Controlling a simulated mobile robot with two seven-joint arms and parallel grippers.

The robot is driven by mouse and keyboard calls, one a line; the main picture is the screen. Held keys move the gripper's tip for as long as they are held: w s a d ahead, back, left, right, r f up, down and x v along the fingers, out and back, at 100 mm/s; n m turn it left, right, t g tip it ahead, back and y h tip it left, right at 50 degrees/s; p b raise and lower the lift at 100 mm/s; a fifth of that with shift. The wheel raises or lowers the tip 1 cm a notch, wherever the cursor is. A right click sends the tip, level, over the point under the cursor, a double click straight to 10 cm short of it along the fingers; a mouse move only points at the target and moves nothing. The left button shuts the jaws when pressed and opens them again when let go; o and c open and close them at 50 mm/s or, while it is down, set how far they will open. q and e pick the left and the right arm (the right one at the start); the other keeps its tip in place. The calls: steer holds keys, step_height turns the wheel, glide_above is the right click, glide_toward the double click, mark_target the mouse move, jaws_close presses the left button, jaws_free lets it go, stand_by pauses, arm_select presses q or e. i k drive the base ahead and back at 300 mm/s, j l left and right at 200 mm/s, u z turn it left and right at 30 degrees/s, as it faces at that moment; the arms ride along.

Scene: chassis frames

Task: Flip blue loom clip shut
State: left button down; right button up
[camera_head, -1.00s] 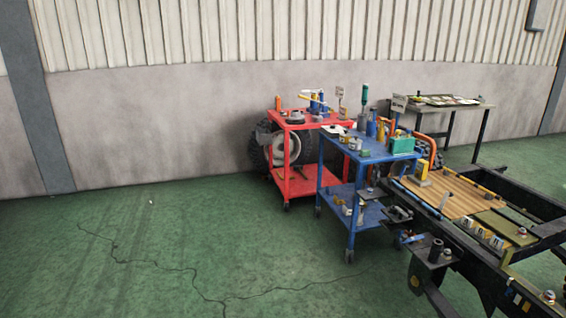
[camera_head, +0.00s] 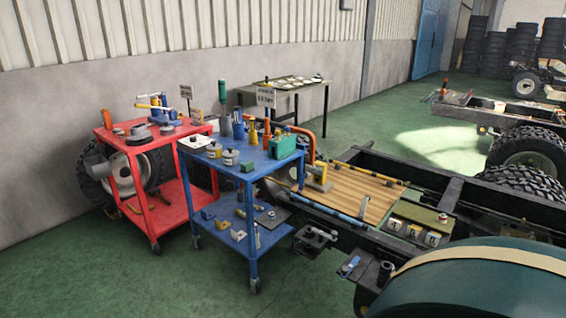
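A small blue piece (camera_head: 349,266) sits on a dark bracket at the near left side of the chassis frame (camera_head: 450,192). It may be the blue loom clip, but it is too small to tell whether it is open or shut. Another thin blue-grey piece (camera_head: 364,207) stands at the near edge of the wooden board (camera_head: 345,186) on the frame. Neither of my grippers is in view.
A blue cart (camera_head: 222,164) with bottles and a green box stands left of the frame, beside a red cart (camera_head: 170,137). A large dark green rounded body (camera_head: 480,285) fills the lower right. Green floor (camera_head: 100,285) is clear at lower left.

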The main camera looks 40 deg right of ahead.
mark_target(304, 176)
steer(key=i+z, duration=0.75)
steer(key=i+j+z, duration=0.2)
steer(key=i+z, duration=0.15)
steer(key=i, duration=0.15)
steer(key=i+l+z, duration=0.15)
steer(key=z, duration=0.35)
steer(key=i+z, duration=0.7)
steer(key=z, duration=0.3)
steer(key=i+z, duration=0.25)
steer(key=i+u, duration=0.1)
steer(key=u, duration=8.35)
